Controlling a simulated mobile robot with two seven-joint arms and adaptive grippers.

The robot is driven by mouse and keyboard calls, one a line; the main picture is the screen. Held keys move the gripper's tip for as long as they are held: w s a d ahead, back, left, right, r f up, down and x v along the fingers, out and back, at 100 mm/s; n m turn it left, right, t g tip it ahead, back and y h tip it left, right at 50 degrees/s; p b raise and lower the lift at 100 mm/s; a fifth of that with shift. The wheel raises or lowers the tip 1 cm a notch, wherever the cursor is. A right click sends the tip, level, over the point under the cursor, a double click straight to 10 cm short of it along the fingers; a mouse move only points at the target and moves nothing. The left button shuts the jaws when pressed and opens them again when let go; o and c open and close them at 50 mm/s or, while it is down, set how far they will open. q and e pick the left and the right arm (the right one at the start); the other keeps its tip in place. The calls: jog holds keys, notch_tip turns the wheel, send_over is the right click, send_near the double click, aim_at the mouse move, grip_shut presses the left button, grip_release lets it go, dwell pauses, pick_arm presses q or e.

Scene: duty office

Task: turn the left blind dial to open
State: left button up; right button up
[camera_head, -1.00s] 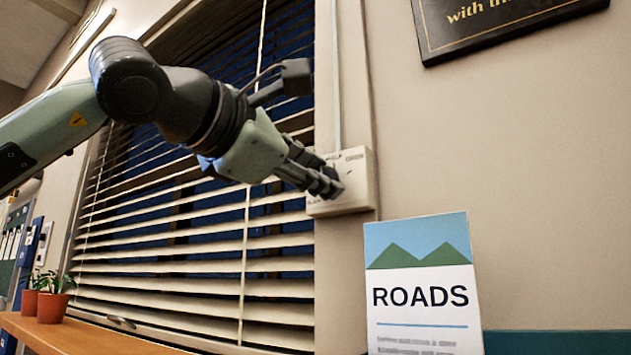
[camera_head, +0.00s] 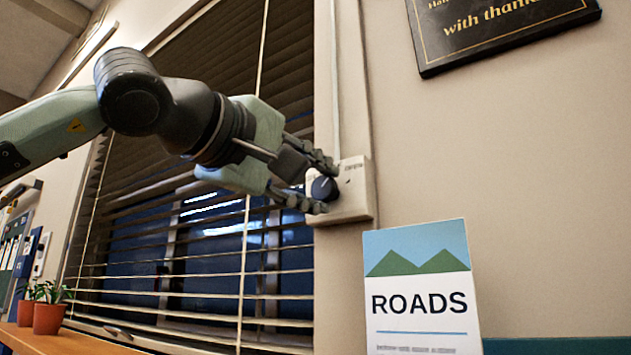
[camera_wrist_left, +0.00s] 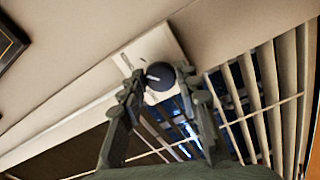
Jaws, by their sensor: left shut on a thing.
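The blind dial (camera_head: 323,189) is a dark round knob on a cream wall box (camera_head: 356,194) right of the window. It also shows in the left wrist view (camera_wrist_left: 161,76), with a pale pointer mark. My left gripper (camera_head: 325,187) is shut on the dial, one finger above and one below it in the head view. The lettering on the box is too small to read. The window blind (camera_head: 240,295) has its lower slats near edge-on, with dark blue panes and bright reflections between them. Its upper slats look brown and closer together. My right gripper is not in view.
A ROADS leaflet (camera_head: 423,300) stands below and right of the box. A dark plaque (camera_head: 500,35) hangs at the upper right. Potted plants (camera_head: 48,318) stand on a wooden ledge (camera_head: 60,343) at the lower left. A cable conduit (camera_head: 346,80) runs up from the box.

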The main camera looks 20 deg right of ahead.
pick_arm(q)
jog(key=shift+m, duration=1.3)
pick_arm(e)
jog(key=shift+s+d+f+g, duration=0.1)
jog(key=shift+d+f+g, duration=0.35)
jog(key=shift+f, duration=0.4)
pick_arm(q)
jog(key=o, duration=1.1)
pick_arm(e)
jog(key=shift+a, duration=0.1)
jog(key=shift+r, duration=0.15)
pick_arm(q)
jog(key=v, duration=1.2)
